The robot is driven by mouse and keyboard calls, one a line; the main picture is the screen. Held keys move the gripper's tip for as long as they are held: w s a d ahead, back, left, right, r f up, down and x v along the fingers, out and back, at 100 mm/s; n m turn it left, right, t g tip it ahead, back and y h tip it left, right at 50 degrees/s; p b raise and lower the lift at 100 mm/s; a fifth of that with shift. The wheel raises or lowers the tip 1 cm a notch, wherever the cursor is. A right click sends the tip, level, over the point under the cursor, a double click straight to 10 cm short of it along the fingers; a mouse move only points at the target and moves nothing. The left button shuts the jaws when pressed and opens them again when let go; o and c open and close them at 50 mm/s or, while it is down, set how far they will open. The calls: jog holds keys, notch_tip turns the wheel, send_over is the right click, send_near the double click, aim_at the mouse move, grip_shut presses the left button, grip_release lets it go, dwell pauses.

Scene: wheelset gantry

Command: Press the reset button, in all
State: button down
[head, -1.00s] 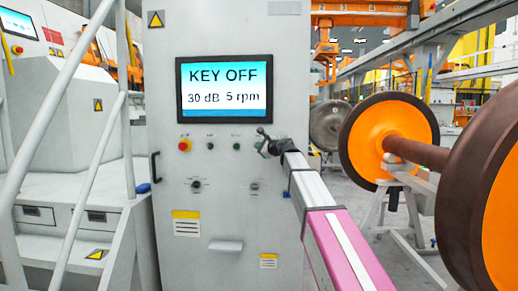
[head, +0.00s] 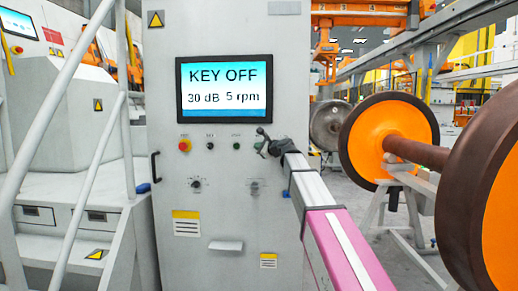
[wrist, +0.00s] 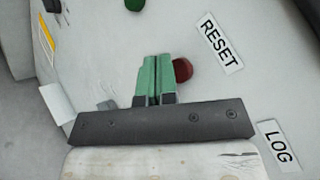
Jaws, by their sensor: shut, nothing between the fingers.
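The reset button is a dark red round button (wrist: 182,70) below the RESET label (wrist: 220,42) in the wrist view. My gripper (wrist: 158,58) is shut and empty, its green fingertips just left of the red button and overlapping its edge in that view. I cannot tell whether they touch the button or the panel. In the head view my gripper (head: 266,144) is at the right end of the button row on the grey cabinet (head: 225,215), hiding the reset button there. The cabinet screen (head: 224,89) reads KEY OFF, 30 dB, 5 rpm.
A green button (wrist: 134,5) and a LOG label (wrist: 278,145) are near in the wrist view. A red knob on yellow (head: 184,145) and a rotary switch (head: 195,184) are left on the cabinet. White railings stand left; an orange wheelset (head: 385,140) stands right.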

jog(key=shift+s, duration=0.1)
jog(key=s, duration=0.4)
jog(key=shift+s+a, duration=0.1)
jog(key=shift+s, duration=0.3)
dwell(0.4)
